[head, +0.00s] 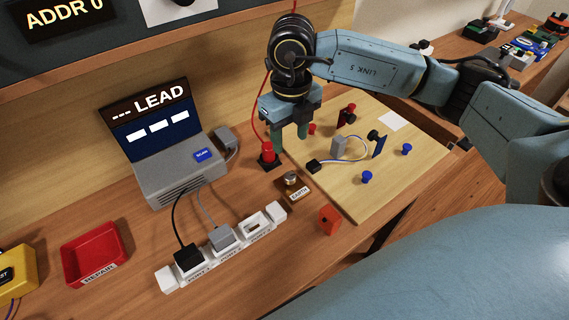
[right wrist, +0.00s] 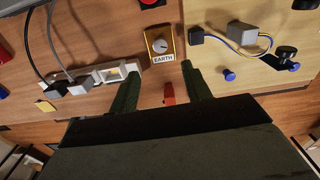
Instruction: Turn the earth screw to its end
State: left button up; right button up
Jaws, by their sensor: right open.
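The earth screw (head: 291,178) is a round silver knob with a slot, on a small brown-gold block with an EARTH label (head: 300,194). In the right wrist view the screw (right wrist: 161,45) shows just beyond the fingertips, near the top middle. My right gripper (head: 289,132) is open and empty, its two dark green fingers pointing down. In the head view it hangs above and behind the screw. In the right wrist view the fingertips (right wrist: 161,74) stand apart, short of the screw in the picture. My left gripper is not in view.
A white port strip (head: 225,243), an orange block (head: 330,220) and a grey LEAD console (head: 175,170) are nearby. A wooden board (head: 340,195) with blue knobs lies right. A red tray (head: 92,252) is far left.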

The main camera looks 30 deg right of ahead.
aim_at(290, 176)
jog(key=f, duration=0.6)
jog(key=f+b, duration=0.1)
jog(key=f, duration=0.4)
jog(key=shift+s+f, duration=0.2)
jog(key=shift+f, duration=0.15)
jog(key=c, duration=1)
